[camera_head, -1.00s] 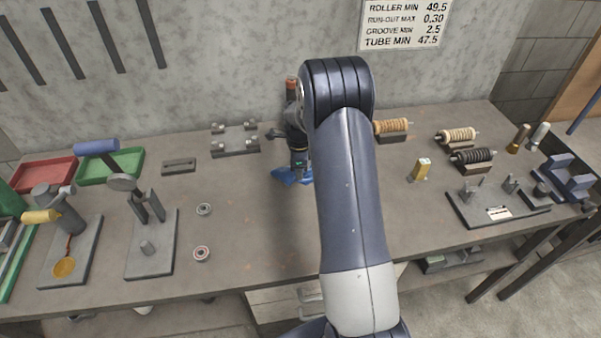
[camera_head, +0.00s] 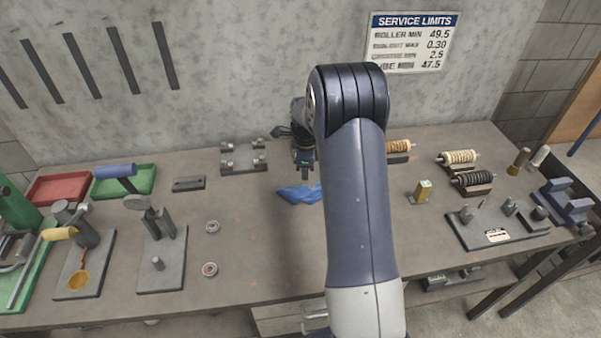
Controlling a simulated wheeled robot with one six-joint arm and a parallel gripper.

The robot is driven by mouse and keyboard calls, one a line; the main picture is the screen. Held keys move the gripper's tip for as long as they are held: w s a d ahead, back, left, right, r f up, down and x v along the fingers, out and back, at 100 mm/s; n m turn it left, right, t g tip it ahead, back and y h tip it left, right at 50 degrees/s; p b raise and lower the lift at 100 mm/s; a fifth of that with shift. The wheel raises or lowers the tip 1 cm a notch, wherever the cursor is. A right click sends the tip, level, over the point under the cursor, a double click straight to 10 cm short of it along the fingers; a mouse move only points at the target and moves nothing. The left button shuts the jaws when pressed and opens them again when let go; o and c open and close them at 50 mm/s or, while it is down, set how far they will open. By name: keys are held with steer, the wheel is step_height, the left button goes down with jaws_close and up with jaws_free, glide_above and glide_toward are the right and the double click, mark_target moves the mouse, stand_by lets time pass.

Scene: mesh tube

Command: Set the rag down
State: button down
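The blue rag (camera_head: 299,194) lies crumpled on the grey workbench (camera_head: 262,240), near the middle. Its right end runs up to the edge of my arm in the picture, so part of it may be hidden. My gripper (camera_head: 304,172) points down just behind and above the rag, partly covered by my own arm. A small gap seems to show between the fingertips and the rag. The fingers are too small and dark to tell whether they are open.
A block with posts (camera_head: 243,157) stands behind, near the wall. Bare bench lies in front of the rag.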

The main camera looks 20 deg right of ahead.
steer(key=shift+f, duration=0.15)
steer(key=shift+f+b, duration=2.4)
steer(key=shift+f, duration=1.65)
